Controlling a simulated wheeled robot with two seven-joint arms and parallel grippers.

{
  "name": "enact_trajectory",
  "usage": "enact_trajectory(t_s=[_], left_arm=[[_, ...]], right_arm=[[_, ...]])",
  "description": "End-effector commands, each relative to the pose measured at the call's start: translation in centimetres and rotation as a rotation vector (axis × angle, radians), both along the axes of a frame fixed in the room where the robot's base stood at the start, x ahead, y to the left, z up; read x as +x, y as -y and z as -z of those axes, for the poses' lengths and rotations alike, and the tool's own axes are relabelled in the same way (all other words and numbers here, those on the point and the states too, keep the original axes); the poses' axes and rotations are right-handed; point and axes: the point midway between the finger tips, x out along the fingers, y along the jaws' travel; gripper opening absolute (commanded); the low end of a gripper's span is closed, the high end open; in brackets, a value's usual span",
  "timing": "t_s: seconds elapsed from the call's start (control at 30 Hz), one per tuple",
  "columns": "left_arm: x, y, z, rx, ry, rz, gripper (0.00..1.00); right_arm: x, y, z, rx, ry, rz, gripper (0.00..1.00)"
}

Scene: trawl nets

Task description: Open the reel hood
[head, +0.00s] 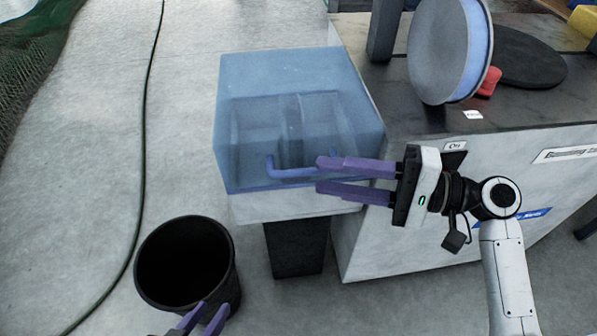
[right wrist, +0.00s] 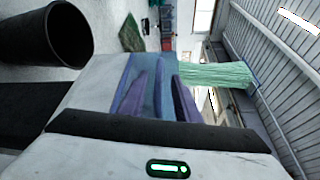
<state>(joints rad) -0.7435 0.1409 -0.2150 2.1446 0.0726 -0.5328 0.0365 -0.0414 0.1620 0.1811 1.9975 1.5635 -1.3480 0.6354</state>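The reel hood (head: 290,75) is a translucent blue box lying closed over a pale base (head: 290,206) in the head view. A blue bar handle (head: 288,173) is on its front face. My right gripper (head: 318,176) comes from the right with its purple fingers apart, one above the other, at the handle's right end. The upper finger hides part of that end; I cannot tell whether they touch. In the right wrist view the fingers (right wrist: 169,75) are against the blue hood. My left gripper (head: 201,307) shows only its fingertips, slightly apart, at the bottom edge by the bin.
A black bin (head: 150,262) stands on the floor at lower left. A dark-topped bench (head: 400,90) to the right of the hood holds a large round disc (head: 435,50) and a red object (head: 489,82).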

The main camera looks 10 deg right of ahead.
Motion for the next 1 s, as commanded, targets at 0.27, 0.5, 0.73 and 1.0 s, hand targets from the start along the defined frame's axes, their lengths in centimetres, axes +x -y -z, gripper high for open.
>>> enact_trajectory(t_s=[0.27, 0.5, 0.73, 1.0], left_arm=[[0.2, 0.1, 0.1, -0.007, 0.008, -0.003, 0.31], [0.2, 0.1, -0.2, -0.012, 0.014, -0.005, 0.31], [0.0, 0.1, 0.0, -0.012, 0.009, -0.005, 0.31], [-0.1, 0.1, 0.2, -0.010, 0.005, -0.005, 0.31]], right_arm=[[1.8, -4.5, 0.5, 0.002, 0.001, 0.000, 0.29], [2.4, -5.8, 0.6, -0.002, 0.001, 0.002, 0.29], [2.4, -5.8, 0.6, -0.003, 0.000, 0.001, 0.29], [2.4, -5.8, 0.6, -0.003, 0.000, 0.001, 0.00]])
